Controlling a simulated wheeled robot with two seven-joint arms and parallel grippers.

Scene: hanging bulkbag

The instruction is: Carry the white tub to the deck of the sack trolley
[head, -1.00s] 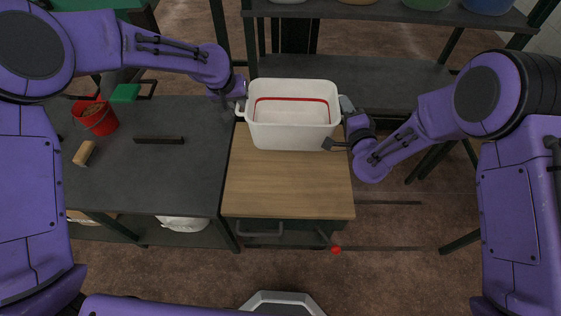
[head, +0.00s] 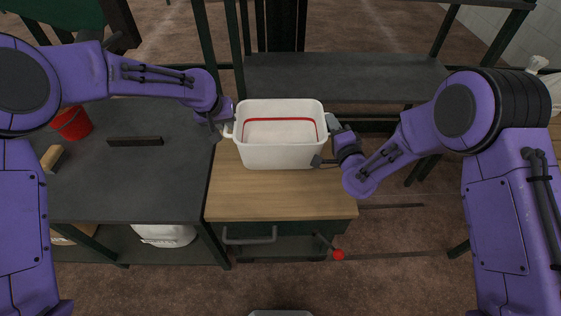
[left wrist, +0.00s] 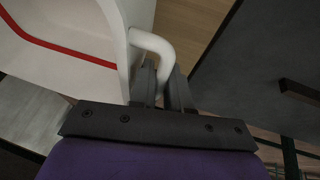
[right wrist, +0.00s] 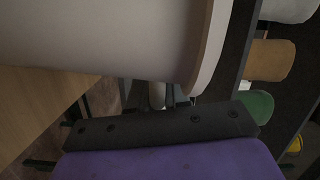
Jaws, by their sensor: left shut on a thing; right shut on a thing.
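The white tub (head: 281,155) has a red line around its inside and looks empty. It is in the head view over the far end of a wooden top; I cannot tell whether it touches the wood. My left gripper (head: 226,128) is shut on the tub's left handle, and the handle (left wrist: 158,50) shows between the fingers in the left wrist view. My right gripper (head: 324,143) is at the tub's right side, shut on its handle (right wrist: 157,95), mostly hidden in the right wrist view. I cannot make out a sack trolley with certainty.
The wooden top (head: 280,198) has free room in front of the tub. A red-knobbed lever (head: 337,254) sticks out below its front. A dark bench (head: 130,185) at left bears a red bucket (head: 72,123) and a dark bar (head: 135,141). A dark shelf (head: 345,78) stands behind.

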